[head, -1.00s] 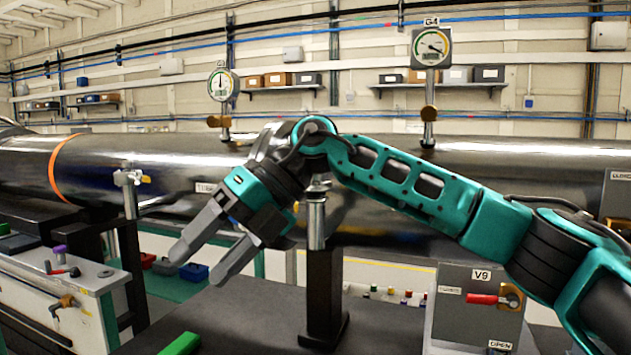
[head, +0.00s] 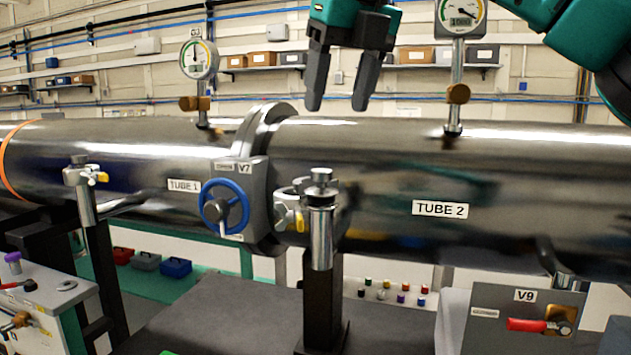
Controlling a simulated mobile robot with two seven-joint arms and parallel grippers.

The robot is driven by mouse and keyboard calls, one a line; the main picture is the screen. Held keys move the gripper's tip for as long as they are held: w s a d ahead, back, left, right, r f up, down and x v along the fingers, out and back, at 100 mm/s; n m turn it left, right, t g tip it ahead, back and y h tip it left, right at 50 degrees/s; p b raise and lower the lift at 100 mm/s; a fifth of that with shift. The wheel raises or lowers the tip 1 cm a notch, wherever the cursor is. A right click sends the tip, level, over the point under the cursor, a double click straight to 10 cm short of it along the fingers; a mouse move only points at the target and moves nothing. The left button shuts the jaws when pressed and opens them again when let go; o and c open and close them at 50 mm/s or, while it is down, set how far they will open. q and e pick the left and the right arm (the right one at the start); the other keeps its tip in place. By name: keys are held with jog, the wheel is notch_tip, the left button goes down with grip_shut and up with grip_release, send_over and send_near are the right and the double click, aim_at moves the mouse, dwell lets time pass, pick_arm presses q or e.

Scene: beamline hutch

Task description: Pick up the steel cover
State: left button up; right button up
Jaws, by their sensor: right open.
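A round steel cap (head: 320,184), which looks like the steel cover, sits on top of an upright steel pipe stub (head: 321,235) in the middle of the head view. A clamp with a yellow wing nut (head: 299,221) is just left of the stub's top; I cannot tell whether it touches the stub. My right gripper (head: 337,105) hangs above the cap, fingers pointing down and spread, with nothing between them. It is clearly apart from the cap. My left gripper is out of view.
Large steel tubes run across behind the stub, with a blue handwheel valve (head: 226,207) to its left. Another clamped stub (head: 82,190) stands further left. Gauges (head: 199,60) rise above the tubes. A red-handled V9 box (head: 490,330) is lower right. The dark table (head: 215,320) has bare room.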

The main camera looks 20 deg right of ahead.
send_over(323, 170)
jog(key=s, duration=0.3)
notch_tip(323, 170, down, 5)
jog(key=x, duration=0.6)
jog(key=shift+w+d, duration=0.1)
jog(key=shift+d, duration=0.05)
jog(key=c, duration=1.2)
jog(key=shift+o, duration=0.2)
